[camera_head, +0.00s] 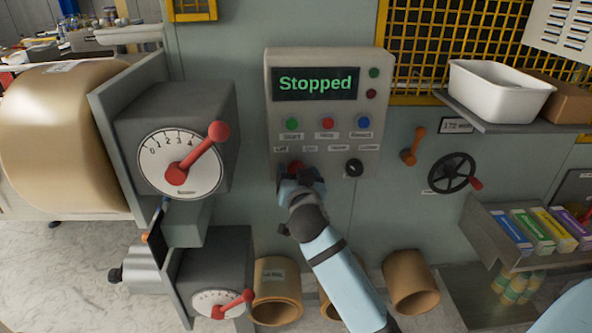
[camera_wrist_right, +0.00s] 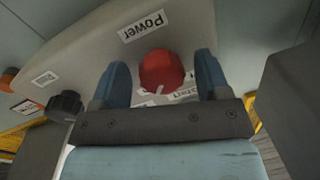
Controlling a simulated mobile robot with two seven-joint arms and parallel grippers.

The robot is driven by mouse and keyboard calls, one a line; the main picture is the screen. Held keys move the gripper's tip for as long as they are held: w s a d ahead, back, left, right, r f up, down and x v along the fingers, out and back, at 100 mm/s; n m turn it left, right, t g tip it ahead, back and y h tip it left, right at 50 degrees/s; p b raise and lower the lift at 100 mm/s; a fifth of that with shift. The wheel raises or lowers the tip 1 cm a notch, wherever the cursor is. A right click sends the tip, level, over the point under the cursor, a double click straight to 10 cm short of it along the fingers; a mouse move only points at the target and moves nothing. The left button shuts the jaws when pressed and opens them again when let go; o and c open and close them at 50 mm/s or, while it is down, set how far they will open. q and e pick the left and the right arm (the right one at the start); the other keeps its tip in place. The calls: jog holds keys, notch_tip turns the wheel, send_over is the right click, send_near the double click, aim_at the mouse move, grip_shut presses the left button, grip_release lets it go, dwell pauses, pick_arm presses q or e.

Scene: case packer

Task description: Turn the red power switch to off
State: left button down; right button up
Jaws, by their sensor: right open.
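The red power switch (camera_wrist_right: 161,71) is a round knob with a small white mark, below a "Power" label (camera_wrist_right: 143,26) in the right wrist view. In the head view only a bit of the red knob (camera_head: 296,166) shows above my right gripper (camera_head: 301,179). My right gripper also shows in the right wrist view (camera_wrist_right: 160,85). It is open, with one blue finger on each side of the knob. I cannot tell whether either finger touches it. The control panel (camera_head: 325,60) has a display (camera_head: 317,84) that reads "Stopped" in green. My left gripper is not in view.
Green, red and blue buttons (camera_head: 328,123) sit above the switch. A black knob (camera_head: 354,168) is to its right. A red-handled dial (camera_head: 180,163) stands left, and an orange lever (camera_head: 413,147) and black handwheel (camera_head: 452,173) are right. Cardboard rolls (camera_head: 410,281) lie below.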

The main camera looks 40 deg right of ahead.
jog(key=c, duration=0.9)
jog(key=shift+r, duration=0.1)
jog(key=shift+r+n+g+h+p, duration=0.2)
jog(key=shift+n+g+p, duration=0.15)
jog(key=shift+n+p, duration=3)
jog(key=shift+r+n+g+h+p, duration=0.15)
jog(key=shift+n+g+p, duration=0.2)
jog(key=shift+n+p, duration=2.95)
jog(key=shift+n+b, duration=0.8)
jog(key=shift+n, duration=0.15)
jog(key=shift+d, duration=0.1)
